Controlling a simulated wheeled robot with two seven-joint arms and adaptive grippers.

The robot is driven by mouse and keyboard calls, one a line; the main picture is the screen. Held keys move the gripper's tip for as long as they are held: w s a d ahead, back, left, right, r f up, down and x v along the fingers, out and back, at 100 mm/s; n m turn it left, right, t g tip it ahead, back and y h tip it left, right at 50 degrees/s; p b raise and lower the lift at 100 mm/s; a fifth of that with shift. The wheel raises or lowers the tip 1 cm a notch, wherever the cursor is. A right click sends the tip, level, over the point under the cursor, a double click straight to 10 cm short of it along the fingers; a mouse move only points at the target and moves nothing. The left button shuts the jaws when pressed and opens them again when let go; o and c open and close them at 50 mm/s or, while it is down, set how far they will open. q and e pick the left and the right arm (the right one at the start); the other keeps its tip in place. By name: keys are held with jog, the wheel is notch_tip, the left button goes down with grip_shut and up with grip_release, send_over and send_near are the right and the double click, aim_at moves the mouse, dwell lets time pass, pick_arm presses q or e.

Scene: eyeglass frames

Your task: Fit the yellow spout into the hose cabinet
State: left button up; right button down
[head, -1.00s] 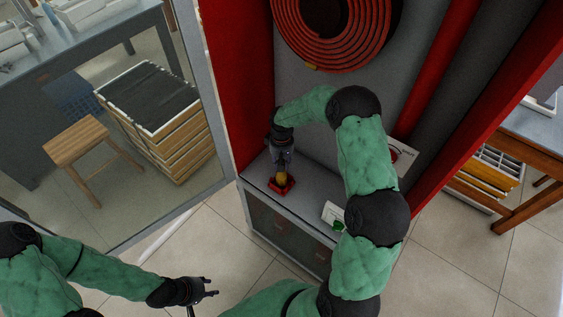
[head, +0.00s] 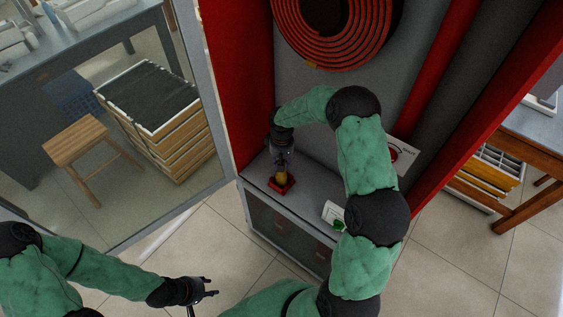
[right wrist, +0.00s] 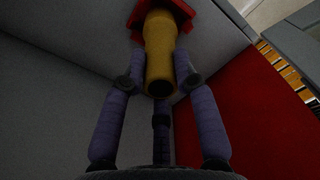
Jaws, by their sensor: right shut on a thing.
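The yellow spout (head: 281,176) stands at a small red holder (head: 281,187) on the grey shelf of the hose cabinet (head: 311,204), near its left front corner. My right gripper (head: 282,164) reaches down over it and is shut on the spout. In the right wrist view the fingers (right wrist: 160,88) close around the yellow spout (right wrist: 160,50), whose far end meets the red holder (right wrist: 167,9). I cannot tell how deep it sits in the holder. My left gripper (head: 207,287) is open and empty, low in front of the cabinet over the floor.
A coiled red hose (head: 330,30) hangs on the back wall. A red pipe (head: 440,75) runs down the right side. A small green-and-white box (head: 333,214) lies on the shelf. The open glass door (head: 212,90) is at left, with a wooden stool (head: 85,143) behind it.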

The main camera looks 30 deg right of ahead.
jog(key=c, duration=0.9)
grip_release()
jog(key=shift+r, duration=0.1)
jog(key=shift+r+p, duration=2.2)
jog(key=shift+r, duration=1.25)
jog(key=shift+f, duration=0.15)
